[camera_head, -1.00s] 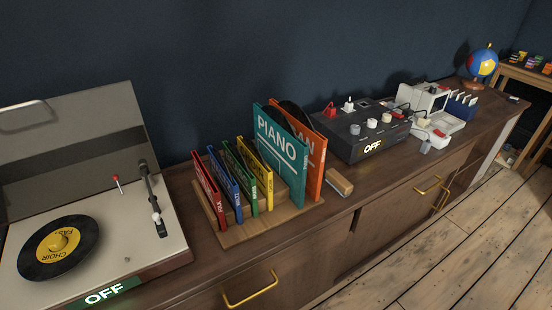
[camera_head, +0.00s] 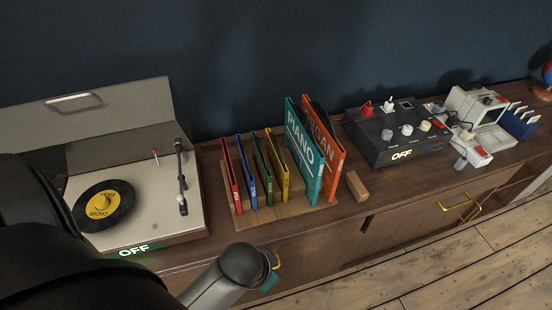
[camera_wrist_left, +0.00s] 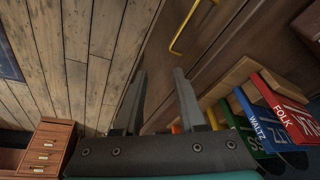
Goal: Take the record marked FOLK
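The red record marked FOLK (camera_wrist_left: 285,105) stands at the right of the left wrist view, its lettering readable there. In the head view the red record (camera_head: 231,175) is the leftmost in the wooden rack (camera_head: 262,217). My left gripper (camera_wrist_left: 160,75) is open, with nothing between its two fingers. Its fingers point past the cabinet front, with the records off to the right and apart from them. In the head view my left arm comes in at lower left and the fingers do not show. My right gripper is not in view.
Right of the red record stand the blue WALTZ record (camera_wrist_left: 259,129), a green one (camera_head: 262,178), a yellow one (camera_head: 278,165), then tall PIANO (camera_head: 303,150) and orange (camera_head: 326,150) records. A turntable (camera_head: 145,190) stands left, a control box (camera_head: 398,135) right.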

